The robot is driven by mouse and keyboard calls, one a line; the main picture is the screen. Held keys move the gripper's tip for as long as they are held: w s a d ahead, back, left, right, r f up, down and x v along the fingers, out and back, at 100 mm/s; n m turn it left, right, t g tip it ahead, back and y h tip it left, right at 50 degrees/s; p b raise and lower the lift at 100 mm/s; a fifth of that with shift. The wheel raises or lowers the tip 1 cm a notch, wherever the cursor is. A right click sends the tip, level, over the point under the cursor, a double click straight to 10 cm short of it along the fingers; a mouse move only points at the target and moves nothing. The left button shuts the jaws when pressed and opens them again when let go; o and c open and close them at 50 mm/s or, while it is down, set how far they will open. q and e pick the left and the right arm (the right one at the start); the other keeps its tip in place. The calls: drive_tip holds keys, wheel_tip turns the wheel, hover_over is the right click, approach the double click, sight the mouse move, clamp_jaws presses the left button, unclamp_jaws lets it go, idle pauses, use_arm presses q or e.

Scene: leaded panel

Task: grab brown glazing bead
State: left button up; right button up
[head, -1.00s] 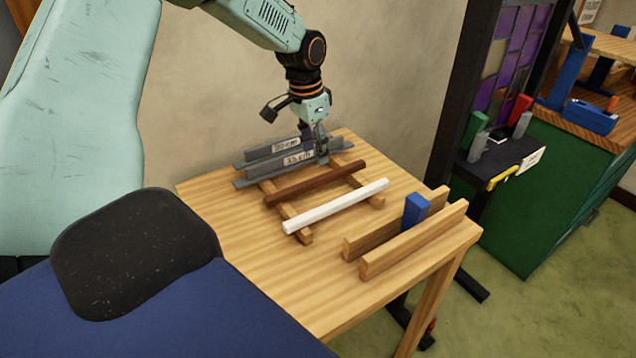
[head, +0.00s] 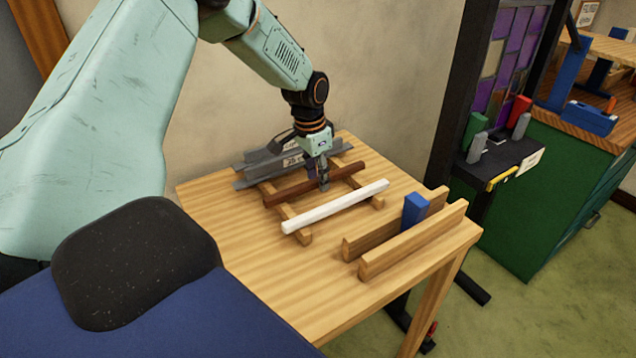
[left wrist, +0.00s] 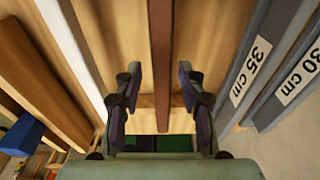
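The brown glazing bead (head: 291,191) lies across two wooden rails on the table, between the white bead (head: 335,206) and grey labelled bars. My left gripper (head: 317,180) is at the brown bead, around its middle, pointing down. In the left wrist view the brown bead (left wrist: 161,60) runs lengthwise between the two open fingers of my left gripper (left wrist: 160,88), with clear gaps on both sides. The head view does not show whether the fingers touch the bead. My right gripper is not in view.
Grey bars (head: 262,170), labelled 35 cm and 30 cm in the wrist view, lie by the wall. Two wooden strips (head: 415,240) with a blue block (head: 415,209) between them stand at the table's right. The table's front left (head: 290,285) is clear.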

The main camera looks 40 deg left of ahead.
use_arm(q)
clamp_jaws()
drive_tip(key=shift+a, duration=0.15)
